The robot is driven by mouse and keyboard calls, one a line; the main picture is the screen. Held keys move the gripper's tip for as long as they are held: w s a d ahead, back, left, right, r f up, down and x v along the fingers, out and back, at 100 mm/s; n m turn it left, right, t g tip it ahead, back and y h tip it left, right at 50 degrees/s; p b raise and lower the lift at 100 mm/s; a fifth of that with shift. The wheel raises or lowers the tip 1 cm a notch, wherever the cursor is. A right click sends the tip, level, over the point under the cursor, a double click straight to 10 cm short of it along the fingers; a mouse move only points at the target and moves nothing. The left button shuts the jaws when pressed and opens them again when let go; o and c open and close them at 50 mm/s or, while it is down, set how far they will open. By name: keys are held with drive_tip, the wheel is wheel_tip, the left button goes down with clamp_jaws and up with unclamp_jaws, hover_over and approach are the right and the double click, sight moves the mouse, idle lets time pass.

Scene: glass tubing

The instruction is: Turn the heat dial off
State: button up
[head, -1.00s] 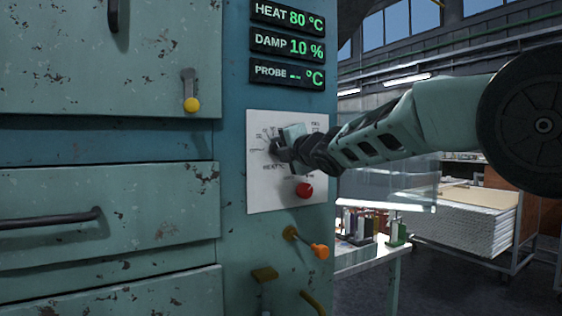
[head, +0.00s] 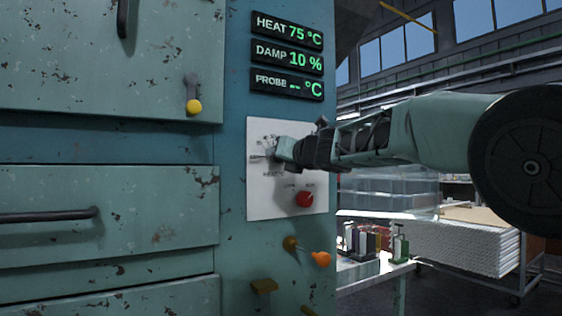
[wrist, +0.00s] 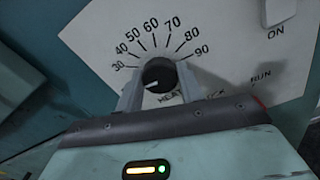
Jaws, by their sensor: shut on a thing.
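The heat dial (wrist: 159,76) is a black round knob on a white panel (head: 262,202), ringed by numbers from 30 to 90 in the wrist view. A short white mark on the knob points to its lower left, past the 30 end of the scale. My gripper (wrist: 158,86) is shut on the dial, one grey finger on each side. In the head view my gripper (head: 281,150) is turned at the panel and hides most of the dial. The heat display (head: 288,29) reads 75 °C.
A red knob (head: 304,199) sits below my gripper on the panel. An orange-tipped handle (head: 320,259) juts out lower down. A bench (head: 372,270) with bottles stands to the right.

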drive_tip(key=shift+f+n+b, duration=0.1)
drive_tip(key=shift+n+b, duration=0.25)
drive_tip(key=shift+n, duration=0.75)
drive_tip(key=o, duration=1)
drive_tip(key=b+v, duration=0.6)
drive_tip(key=v, duration=1.1)
drive_tip(key=shift+s+d, duration=0.2)
